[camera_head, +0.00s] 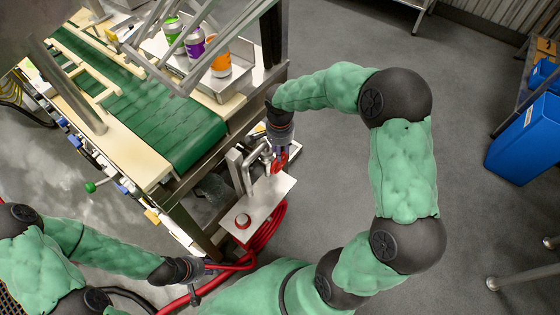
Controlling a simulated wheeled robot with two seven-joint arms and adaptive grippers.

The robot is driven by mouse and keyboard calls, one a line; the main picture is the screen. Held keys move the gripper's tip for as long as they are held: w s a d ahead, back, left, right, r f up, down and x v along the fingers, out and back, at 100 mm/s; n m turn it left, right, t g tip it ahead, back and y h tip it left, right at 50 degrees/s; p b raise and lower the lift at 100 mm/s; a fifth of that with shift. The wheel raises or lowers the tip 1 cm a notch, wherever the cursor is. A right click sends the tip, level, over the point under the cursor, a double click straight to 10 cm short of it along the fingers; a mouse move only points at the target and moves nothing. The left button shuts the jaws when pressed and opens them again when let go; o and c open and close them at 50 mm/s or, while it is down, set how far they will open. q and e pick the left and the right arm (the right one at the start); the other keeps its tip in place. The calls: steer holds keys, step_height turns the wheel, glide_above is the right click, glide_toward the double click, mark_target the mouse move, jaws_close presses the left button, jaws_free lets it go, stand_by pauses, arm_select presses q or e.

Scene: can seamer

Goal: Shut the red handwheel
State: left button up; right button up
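The red handwheel (281,161) is at the centre of the head view, beside metal pipework above a pale metal plate (262,203). My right gripper (275,155) reaches down onto it from above, with its fingers at the wheel. The gripper and pipework hide part of the wheel, and I cannot tell whether the fingers grip it. My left gripper (212,267) is at the lower left, close to the red hoses (240,264). Its fingers are too small and dark to tell whether they are open or shut.
A small round red part (242,221) sits on the plate. A green conveyor (140,110) stands at the upper left, with several coloured cans (219,62) on a metal tray beside it. A blue bin (525,140) is at the right.

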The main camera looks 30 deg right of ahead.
steer(key=b, duration=0.2)
glide_above(280, 170)
steer(key=f, duration=0.6)
steer(key=shift+w+d, duration=0.15)
steer(key=shift+w, duration=0.1)
jaws_close()
